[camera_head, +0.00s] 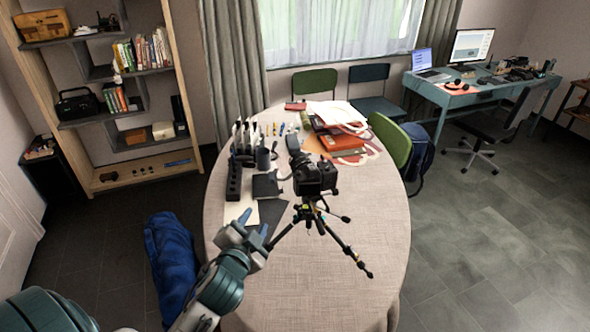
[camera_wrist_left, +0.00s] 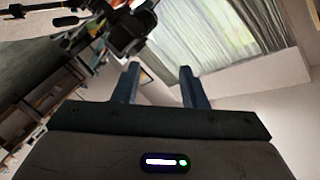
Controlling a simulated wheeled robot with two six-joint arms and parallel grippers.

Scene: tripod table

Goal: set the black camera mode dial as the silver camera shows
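The black camera (camera_head: 316,178) stands on a small tripod (camera_head: 318,222) near the middle of the table. It also shows upside down at the top of the left wrist view (camera_wrist_left: 128,32). Its mode dial is too small to make out. My left gripper (camera_head: 254,222) is at the table's left side, left of and below the camera in the head view, apart from it. In the left wrist view its two fingers (camera_wrist_left: 160,80) stand apart with nothing between them. I cannot make out a silver camera. My right gripper is not in view.
The oval table (camera_head: 350,280) holds a black block (camera_head: 234,180), a dark mug (camera_head: 263,159), a dark flat item (camera_head: 266,186), and books and papers (camera_head: 340,115) at the back. The tripod's legs spread toward the front right. The table's right and front are clear.

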